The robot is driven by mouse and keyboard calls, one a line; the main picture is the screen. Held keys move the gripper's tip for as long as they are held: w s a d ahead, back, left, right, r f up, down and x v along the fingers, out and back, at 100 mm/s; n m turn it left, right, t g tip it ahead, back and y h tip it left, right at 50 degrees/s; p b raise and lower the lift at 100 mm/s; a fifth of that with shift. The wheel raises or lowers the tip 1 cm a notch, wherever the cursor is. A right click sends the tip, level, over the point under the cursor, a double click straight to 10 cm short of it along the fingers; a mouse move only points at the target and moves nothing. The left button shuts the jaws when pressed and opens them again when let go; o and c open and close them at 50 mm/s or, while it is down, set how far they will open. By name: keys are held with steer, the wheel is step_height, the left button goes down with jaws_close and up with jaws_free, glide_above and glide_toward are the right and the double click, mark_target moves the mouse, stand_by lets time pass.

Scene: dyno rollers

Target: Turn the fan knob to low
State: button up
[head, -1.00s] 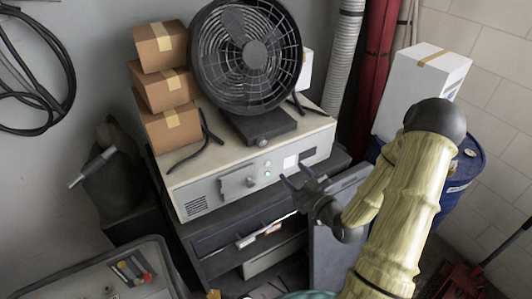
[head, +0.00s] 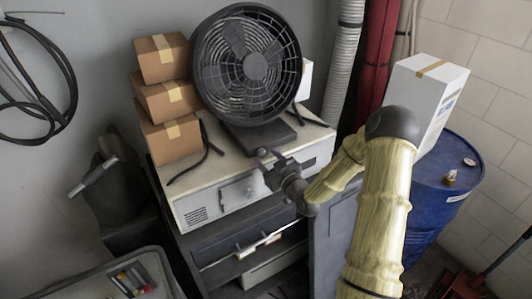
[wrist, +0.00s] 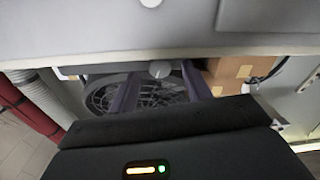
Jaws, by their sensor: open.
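The black fan (head: 246,65) stands on the beige machine (head: 215,180). A small round knob (head: 262,152) sits at the front of the fan's dark base (head: 285,137); its setting is too small to read. My gripper (head: 268,160) is open and empty, with its fingertips close in front of the knob. In the wrist view, which is upside down, a pale round knob (wrist: 159,69) shows between the two purple fingers (wrist: 160,88), with the fan's grille (wrist: 150,100) behind. I cannot tell whether the fingers touch it.
Cardboard boxes (head: 168,97) are stacked left of the fan. The machine's front has a handle and small buttons. A white box (head: 425,95) stands on a blue drum (head: 440,185) at the right.

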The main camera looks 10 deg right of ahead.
steer(key=shift+w+a, duration=0.25)
steer(key=shift+w, duration=0.45)
steer(key=c, duration=1)
steer(key=shift+f, duration=0.1)
steer(key=m+b, duration=0.2)
steer(key=shift+f+m+b, duration=0.1)
steer(key=shift+m+b, duration=0.55)
steer(key=shift+m, duration=0.55)
